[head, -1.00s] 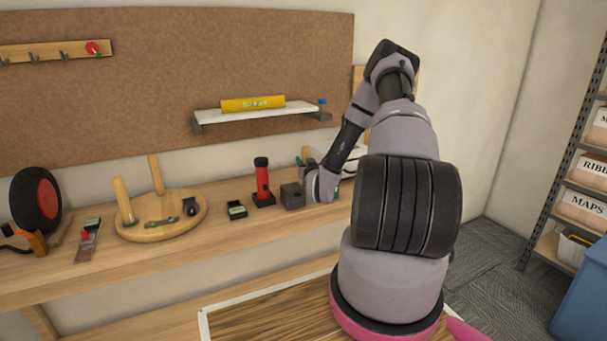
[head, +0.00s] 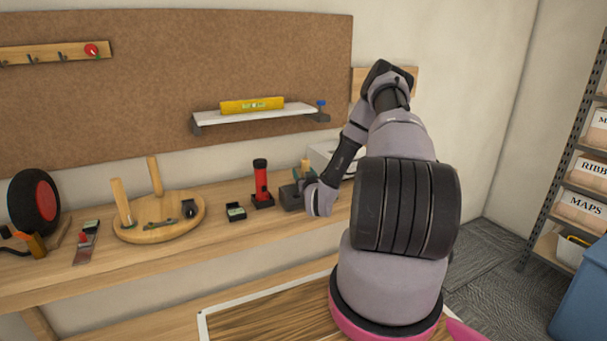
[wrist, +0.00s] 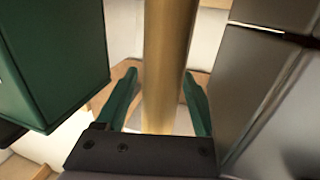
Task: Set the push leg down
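The push leg is a plain wooden rod (wrist: 166,60). In the wrist view it runs between my two green fingers, with a thin gap at the left finger and the right finger close against it. In the head view the leg's top (head: 304,166) shows just above my gripper (head: 304,184), at the right of the bench. My gripper is low and looks slightly open around the leg. The leg's lower end is hidden, so I cannot tell whether it touches the bench.
A dark block (head: 290,197) and a red-and-black torch (head: 261,183) stand left of my gripper. A pale box (head: 330,158) is behind it. A round wooden disc (head: 160,230) with two upright legs lies further left. The bench (head: 200,250) is clear in front.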

